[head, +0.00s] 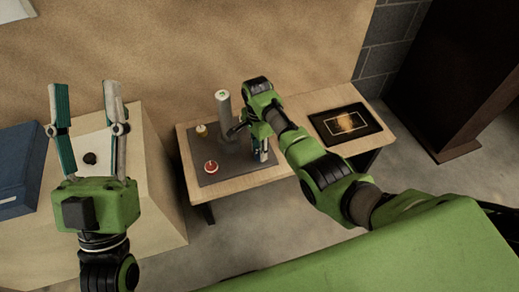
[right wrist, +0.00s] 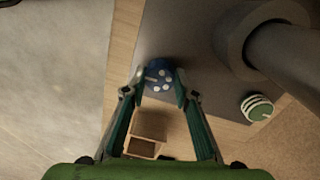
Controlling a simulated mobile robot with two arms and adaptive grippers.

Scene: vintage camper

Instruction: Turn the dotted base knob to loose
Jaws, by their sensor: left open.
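The dotted base knob (right wrist: 160,76) is round and blue with white dots. In the right wrist view it sits on the dark grey plate (right wrist: 197,55), between the fingertips of my right gripper (right wrist: 159,80). One fingertip is on each side, close to the knob; I cannot tell whether both touch it. In the head view my right gripper (head: 261,150) points down at the plate's right side, and the knob is hidden there. My left gripper (head: 86,95) is open and empty, pointing up, away from the plate.
A grey post (head: 224,112) rises from the plate. A red knob (head: 211,167) and a yellowish knob (head: 202,130) sit on it. A green-striped knob (right wrist: 257,107) is near the post. A black tray (head: 345,124) lies on the table's right end. A blue box (head: 22,170) stands at left.

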